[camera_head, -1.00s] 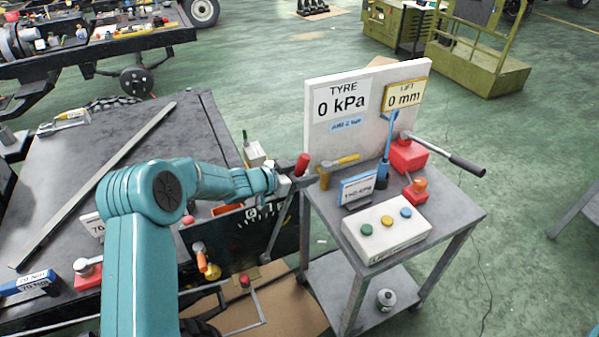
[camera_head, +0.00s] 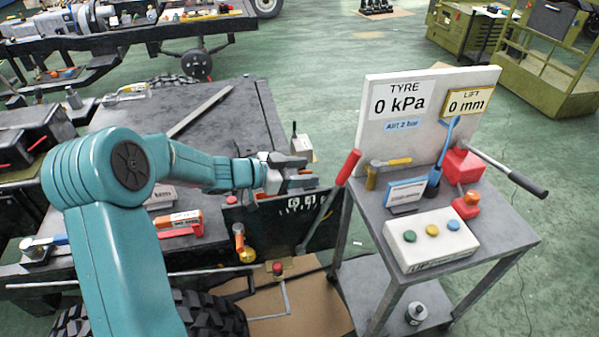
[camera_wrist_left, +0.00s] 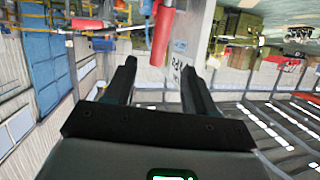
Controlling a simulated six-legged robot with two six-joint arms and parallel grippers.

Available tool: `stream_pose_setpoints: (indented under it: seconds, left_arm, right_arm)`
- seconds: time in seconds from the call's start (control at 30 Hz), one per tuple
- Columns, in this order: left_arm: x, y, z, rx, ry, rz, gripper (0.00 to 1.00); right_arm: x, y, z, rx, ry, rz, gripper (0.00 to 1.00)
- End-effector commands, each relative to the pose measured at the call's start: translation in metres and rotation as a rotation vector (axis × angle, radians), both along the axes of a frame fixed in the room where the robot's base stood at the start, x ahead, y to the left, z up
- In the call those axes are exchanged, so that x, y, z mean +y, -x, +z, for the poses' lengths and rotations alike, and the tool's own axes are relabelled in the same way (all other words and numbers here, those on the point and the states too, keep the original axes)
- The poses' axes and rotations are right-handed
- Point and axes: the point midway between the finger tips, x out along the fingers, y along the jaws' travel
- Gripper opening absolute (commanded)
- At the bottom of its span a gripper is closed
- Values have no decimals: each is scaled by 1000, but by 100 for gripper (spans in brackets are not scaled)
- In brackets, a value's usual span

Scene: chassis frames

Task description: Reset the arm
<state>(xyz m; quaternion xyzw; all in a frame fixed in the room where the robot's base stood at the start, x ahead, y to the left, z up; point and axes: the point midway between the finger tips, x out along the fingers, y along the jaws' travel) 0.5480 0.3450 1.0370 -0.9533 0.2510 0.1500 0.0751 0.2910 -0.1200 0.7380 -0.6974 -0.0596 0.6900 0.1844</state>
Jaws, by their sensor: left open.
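My left arm (camera_head: 125,195) is teal and comes in from the left in the head view. Its gripper (camera_head: 305,174) is open with nothing between its fingers. It is just left of a lever's red handle (camera_head: 348,167), apart from it. The lever's grey rod slants down to the left beside a dark panel with white marks. In the left wrist view, the two dark fingers (camera_wrist_left: 158,75) stand wide apart, and the red handle (camera_wrist_left: 163,32) shows beyond them. My right gripper is not in view.
A grey cart (camera_head: 490,232) on the right carries a board reading 0 kPa and 0 mm, a button box (camera_head: 432,240), a red device with a black-gripped lever (camera_head: 465,165) and a hammer (camera_head: 385,165). A dark flat bed (camera_head: 235,130) lies behind my arm. Green floor is open behind the cart.

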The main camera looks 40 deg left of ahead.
Motion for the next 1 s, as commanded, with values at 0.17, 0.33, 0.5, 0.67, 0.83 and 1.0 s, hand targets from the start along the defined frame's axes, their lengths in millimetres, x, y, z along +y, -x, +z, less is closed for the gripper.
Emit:
stream_pose_setpoints:
  seconds: [0.17, 0.33, 0.5, 0.67, 0.83, 1.0]
  left_arm:
    - [3, 6, 2, 1, -1, 0, 55]
    - [3, 6, 2, 1, -1, 0, 55]
    - [3, 6, 2, 1, -1, 0, 55]
    - [1, 5, 3, -1, 0, -4, 55]
    - [-57, -4, -24, 46, 54, -116, 55]
    - [-168, 12, -109, 303, 300, -116, 55]
  right_arm:
    - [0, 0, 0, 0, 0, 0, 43]
    - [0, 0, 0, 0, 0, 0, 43]
    - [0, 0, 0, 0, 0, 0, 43]
    - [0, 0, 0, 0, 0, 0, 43]
    - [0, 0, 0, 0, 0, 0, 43]
    - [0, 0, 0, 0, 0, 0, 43]
